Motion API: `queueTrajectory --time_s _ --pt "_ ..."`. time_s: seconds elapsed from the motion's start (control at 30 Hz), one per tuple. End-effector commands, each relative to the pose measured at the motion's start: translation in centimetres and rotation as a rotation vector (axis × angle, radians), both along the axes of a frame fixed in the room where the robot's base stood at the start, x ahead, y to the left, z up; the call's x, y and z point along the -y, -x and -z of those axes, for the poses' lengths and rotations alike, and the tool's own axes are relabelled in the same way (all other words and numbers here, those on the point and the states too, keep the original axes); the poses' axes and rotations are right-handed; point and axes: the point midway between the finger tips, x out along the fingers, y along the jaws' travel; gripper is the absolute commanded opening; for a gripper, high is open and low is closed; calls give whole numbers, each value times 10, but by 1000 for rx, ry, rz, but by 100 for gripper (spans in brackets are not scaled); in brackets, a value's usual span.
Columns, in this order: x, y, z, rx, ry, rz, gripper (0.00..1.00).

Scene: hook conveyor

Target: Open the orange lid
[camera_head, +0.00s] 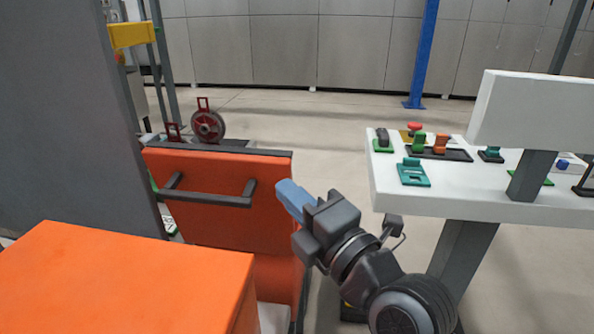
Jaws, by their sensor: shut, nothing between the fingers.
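An orange panel (225,212) with a black bar handle (210,197) stands nearly upright left of centre; it looks like the lid, but I cannot tell for sure. A dark edge runs along its top. An orange box-like surface (130,275) fills the lower left, in front of the panel. My gripper (290,196), with blue fingertips, is shut and empty. In the picture it is just right of the panel's right edge and the handle; I cannot tell whether it touches the panel.
A white table (460,195) with several coloured switches and parts stands on the right, with a white box (530,112) above it. A dark grey wall (60,120) closes off the left. A red-and-dark wheel (207,126) sits behind the panel. The floor behind is open.

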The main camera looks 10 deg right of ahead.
Motion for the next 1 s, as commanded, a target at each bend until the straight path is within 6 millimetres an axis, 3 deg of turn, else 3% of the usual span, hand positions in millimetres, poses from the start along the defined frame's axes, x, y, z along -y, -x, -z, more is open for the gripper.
queueTrajectory --time_s 0.23,0.73,1.0 --pt "10 -24 -5 1 1 2 0" --pt "12 -30 -7 -11 -4 1 0" --pt "29 -75 -22 -175 -63 3 0"
